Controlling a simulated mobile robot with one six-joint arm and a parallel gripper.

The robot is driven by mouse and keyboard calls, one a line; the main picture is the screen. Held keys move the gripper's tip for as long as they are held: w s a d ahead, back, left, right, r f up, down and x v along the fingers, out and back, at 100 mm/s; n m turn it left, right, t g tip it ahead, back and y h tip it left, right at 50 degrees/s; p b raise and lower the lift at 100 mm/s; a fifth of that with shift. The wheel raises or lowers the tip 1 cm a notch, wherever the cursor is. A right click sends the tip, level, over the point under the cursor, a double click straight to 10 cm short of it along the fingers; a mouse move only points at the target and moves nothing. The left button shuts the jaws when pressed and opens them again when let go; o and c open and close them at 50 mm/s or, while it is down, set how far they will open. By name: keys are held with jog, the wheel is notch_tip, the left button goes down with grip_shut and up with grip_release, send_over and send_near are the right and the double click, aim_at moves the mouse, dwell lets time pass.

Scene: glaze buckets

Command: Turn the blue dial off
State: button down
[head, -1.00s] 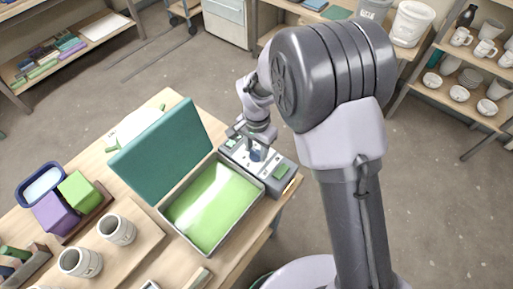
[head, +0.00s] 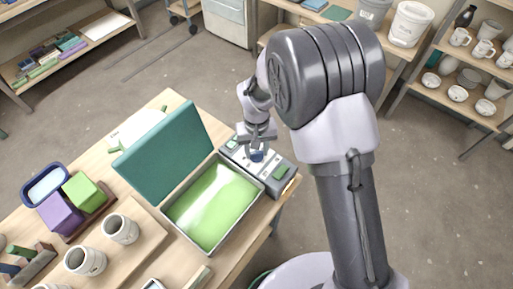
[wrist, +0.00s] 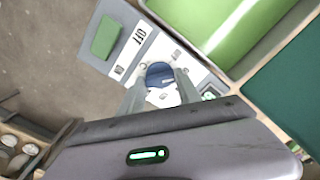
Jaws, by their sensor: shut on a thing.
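The blue dial (head: 257,156) sits on a light panel of a grey control box (head: 283,185) at the table's right edge. In the wrist view the blue dial (wrist: 160,74) lies between my two fingers, with a dark line across its face. My gripper (head: 257,148) is shut on the dial from above; it also shows in the wrist view (wrist: 160,88). A label reading "OFF" (wrist: 140,34) is printed on the panel. A green block or button (wrist: 105,37) is beside the label. Part of the panel is hidden behind my fingers.
An open box with green contents (head: 212,203) and a raised teal lid (head: 163,153) stands left of the control box. Mugs (head: 122,229) and coloured blocks (head: 83,190) are farther left. Shelves with cups stand at the right back.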

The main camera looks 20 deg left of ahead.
aim_at(256, 152)
jog(key=n+p, duration=0.1)
jog(key=n, duration=0.3)
jog(key=shift+r, duration=0.1)
jog(key=shift+n+p, duration=0.4)
jog(key=shift+n, duration=1.8)
jog(key=c, duration=0.8)
grip_release()
jog(key=shift+c, duration=0.2)
notch_tip(256, 152, up, 17)
jog(key=p, duration=0.4)
jog(key=shift+r, duration=0.15)
